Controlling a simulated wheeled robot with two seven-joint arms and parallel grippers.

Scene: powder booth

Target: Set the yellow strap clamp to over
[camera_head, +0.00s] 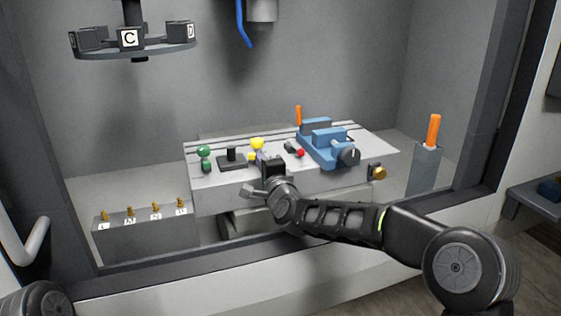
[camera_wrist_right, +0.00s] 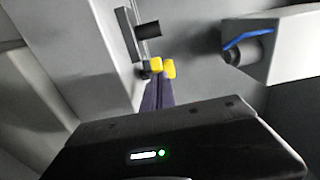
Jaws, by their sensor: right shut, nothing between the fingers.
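The yellow strap clamp (camera_head: 257,144) stands on the grey work table, left of its middle. I see a rounded yellow top and a smaller yellow part low on its left; my gripper hides the rest. My right gripper (camera_head: 260,155) is in front of it, with its fingers shut and empty. In the right wrist view two yellow pieces (camera_wrist_right: 168,69) show at the ends of the shut dark fingers (camera_wrist_right: 159,86). I cannot tell whether the fingers touch them. My left gripper is out of the head view.
The table (camera_head: 225,196) also bears a green knobbed part (camera_head: 204,157), a black block with a post (camera_head: 231,157), a red-tipped lever (camera_head: 300,153) and a blue vise (camera_head: 330,147). An orange-handled tool (camera_head: 433,131) stands right. A lettered carousel (camera_head: 130,42) hangs upper left.

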